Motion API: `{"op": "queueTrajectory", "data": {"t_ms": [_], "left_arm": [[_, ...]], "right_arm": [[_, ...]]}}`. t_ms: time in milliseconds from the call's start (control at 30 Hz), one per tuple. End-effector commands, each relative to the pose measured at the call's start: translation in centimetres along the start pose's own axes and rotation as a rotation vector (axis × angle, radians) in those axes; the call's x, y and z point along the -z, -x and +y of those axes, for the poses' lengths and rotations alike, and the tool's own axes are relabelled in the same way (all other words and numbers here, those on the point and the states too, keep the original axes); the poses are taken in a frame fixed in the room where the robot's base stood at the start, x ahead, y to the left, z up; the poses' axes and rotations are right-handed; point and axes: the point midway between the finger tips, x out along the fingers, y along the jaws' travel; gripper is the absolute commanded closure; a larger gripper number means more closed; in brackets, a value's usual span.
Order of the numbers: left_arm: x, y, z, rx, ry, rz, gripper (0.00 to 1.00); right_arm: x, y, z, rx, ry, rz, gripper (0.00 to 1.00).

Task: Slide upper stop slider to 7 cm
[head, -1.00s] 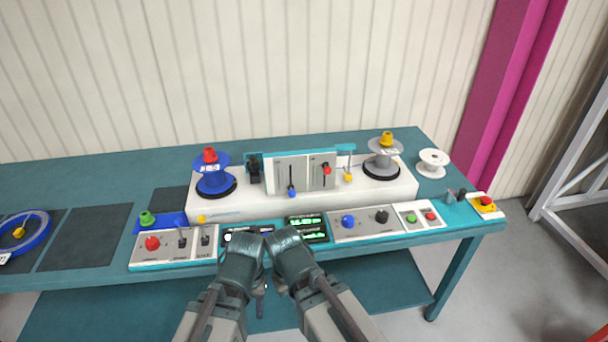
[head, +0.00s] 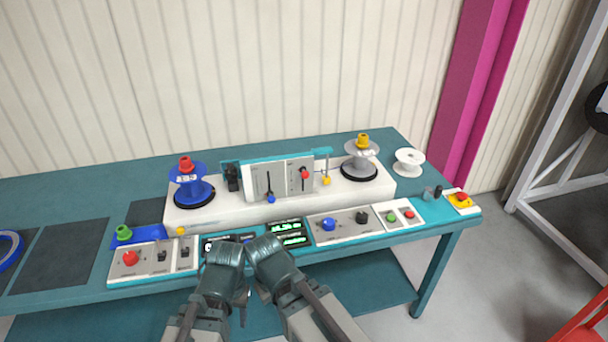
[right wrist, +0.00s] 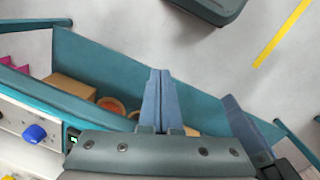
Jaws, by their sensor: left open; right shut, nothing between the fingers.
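The upright slider panel (head: 259,181) stands on the white reel base at the back of the bench. It has two vertical slots. The red knob (head: 305,175) is high in the right slot, and the blue knob (head: 270,199) is at the bottom of the left slot. Scale marks are too small to read, and I cannot tell by label which is the upper stop. My left gripper (head: 243,308) is low in front of the bench, open, well away from the panel and partly hidden by my arm. My right gripper (right wrist: 160,74) is shut and empty, pointing away from the controls.
A blue reel (head: 188,188) stands left of the panel and a grey reel (head: 361,160) right of it. A front strip holds a red knob (head: 130,258), dark displays (head: 290,233), a blue knob (head: 328,224) and an emergency stop (head: 462,199). A white spool (head: 409,162) sits at right.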

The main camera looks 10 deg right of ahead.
Motion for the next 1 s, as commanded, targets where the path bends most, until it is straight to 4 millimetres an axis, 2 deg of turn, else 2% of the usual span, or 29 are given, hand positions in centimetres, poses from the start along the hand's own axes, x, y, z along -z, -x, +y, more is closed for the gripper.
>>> {"op": "queueTrajectory", "data": {"t_ms": [133, 267, 367, 467, 600, 700, 800, 900, 1000], "left_arm": [[0.0, 0.0, 0.0, 0.000, 0.000, 0.000, 0.50], [0.0, -0.1, 0.0, 0.000, 0.000, 0.000, 0.50], [0.0, -0.4, 0.0, 0.000, 0.000, 0.000, 0.50], [0.1, -0.9, 0.1, 0.000, 0.000, 0.000, 0.50], [0.1, -1.4, 0.1, 0.000, 0.000, 0.000, 0.50], [0.1, -1.8, 0.2, 0.000, 0.000, 0.000, 0.50], [0.1, -2.1, 0.2, 0.000, 0.000, 0.000, 0.50], [0.1, -2.3, 0.2, 0.000, 0.000, 0.000, 0.50], [0.1, -2.4, 0.2, 0.000, 0.000, 0.000, 0.50]], "right_arm": [[0.0, 0.0, 0.0, 0.000, 0.000, 0.000, 0.98], [0.9, -0.1, 0.2, 0.013, -0.002, 0.036, 0.75], [3.9, -0.3, 1.2, 0.048, -0.014, 0.155, 0.57], [8.6, 0.2, 3.2, 0.087, -0.040, 0.356, 0.40], [15.0, 2.7, 8.0, 0.095, -0.105, 0.681, 0.40], [18.1, 5.3, 12.5, 0.061, -0.167, 0.897, 0.40], [19.8, 8.0, 16.9, 0.007, -0.231, 1.077, 0.40], [20.3, 10.3, 20.5, -0.051, -0.287, 1.209, 0.40], [20.4, 11.8, 23.0, -0.097, -0.326, 1.295, 0.40]]}}
